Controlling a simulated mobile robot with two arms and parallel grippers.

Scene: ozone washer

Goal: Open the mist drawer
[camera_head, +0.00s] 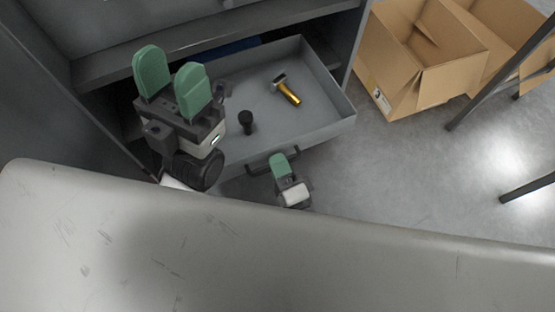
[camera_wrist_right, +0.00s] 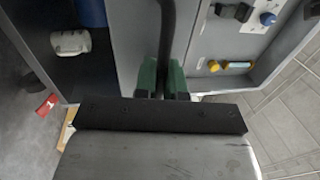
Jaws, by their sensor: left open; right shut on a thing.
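My left gripper (camera_head: 171,75) is open and empty, fingers up, left of the drawer.
Open cardboard boxes (camera_head: 410,65) stand on the floor at the upper right, near dark metal legs (camera_head: 500,75). The floor between them and the drawer is clear. The right wrist view shows a white cylinder (camera_wrist_right: 71,42) and a red item (camera_wrist_right: 47,106) at the left.

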